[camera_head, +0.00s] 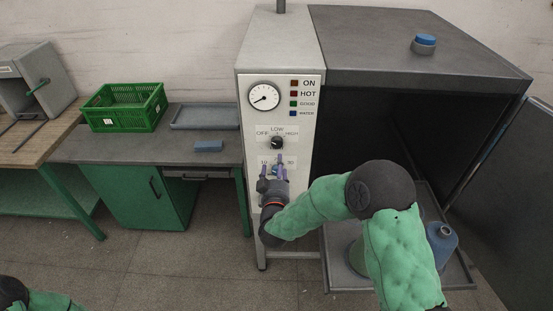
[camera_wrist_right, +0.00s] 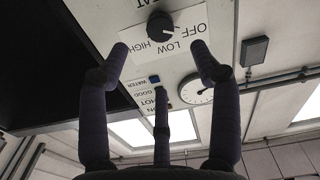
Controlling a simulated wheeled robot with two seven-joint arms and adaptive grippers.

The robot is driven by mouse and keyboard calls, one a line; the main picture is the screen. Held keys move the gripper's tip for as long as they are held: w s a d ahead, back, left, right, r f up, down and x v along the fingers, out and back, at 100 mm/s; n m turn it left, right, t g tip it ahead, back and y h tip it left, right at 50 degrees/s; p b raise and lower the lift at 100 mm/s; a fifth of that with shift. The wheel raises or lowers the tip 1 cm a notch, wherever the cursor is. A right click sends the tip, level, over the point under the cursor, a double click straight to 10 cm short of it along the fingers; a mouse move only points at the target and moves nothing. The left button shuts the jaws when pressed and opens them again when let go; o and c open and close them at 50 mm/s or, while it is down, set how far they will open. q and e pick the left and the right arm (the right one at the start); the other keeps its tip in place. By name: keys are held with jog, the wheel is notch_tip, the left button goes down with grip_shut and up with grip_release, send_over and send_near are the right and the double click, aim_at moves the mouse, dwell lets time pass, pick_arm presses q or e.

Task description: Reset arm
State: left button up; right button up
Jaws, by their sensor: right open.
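My right gripper (camera_head: 277,165) is in front of the white control panel (camera_head: 303,190) of the machine. Its purple fingers are spread open with nothing between them. It covers most of a lower dial (camera_head: 275,170), and I cannot tell whether the fingers touch it. Above is a black OFF/LOW/HIGH knob (camera_head: 277,143), with a round gauge (camera_head: 264,96) higher up. In the right wrist view the open fingers (camera_wrist_right: 160,55) show with the knob (camera_wrist_right: 160,25) beyond them, upside down. Only a piece of my left arm shows at the lower left; its gripper is out of frame.
The dark chamber (camera_head: 360,125) stands open at right, its door (camera_head: 515,200) swung out. A blue cone (camera_head: 441,245) stands on its lower tray (camera_head: 462,283). A blue-topped item (camera_head: 424,44) sits on top. A green crate (camera_head: 124,107) and blue block (camera_head: 209,146) rest on the left bench.

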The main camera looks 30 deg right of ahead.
jog(key=shift+v, duration=0.75)
jog(key=shift+f, duration=0.1)
jog(key=s+a+f+n+g+y+b, duration=0.1)
jog(key=s+a+f+g+y, duration=0.2)
jog(key=f, duration=0.6)
jog(key=a+f+g+y+b, duration=0.1)
jog(key=a+f+y+b, duration=0.15)
jog(key=a+f, duration=0.45)
jog(key=s+a+f+n+g+y, duration=0.1)
jog(key=s+a+f+g+y, duration=0.15)
jog(key=f, duration=0.85)
jog(key=s+a+f+g+y+b, duration=0.1)
jog(key=s+a+f+g+y, duration=0.1)
jog(key=s+a+f+g, duration=0.2)
jog(key=s+a+f+g+y+b, duration=0.2)
jog(key=s+a+f, duration=0.4)
jog(key=s+f, duration=0.5)
jog(key=s+g+y, duration=0.1)
jog(key=s+g, duration=0.1)
jog(key=s, duration=0.1)
jog(key=shift+s+m, duration=0.25)
jog(key=shift+m, duration=0.15)
jog(key=shift+g, duration=0.25)
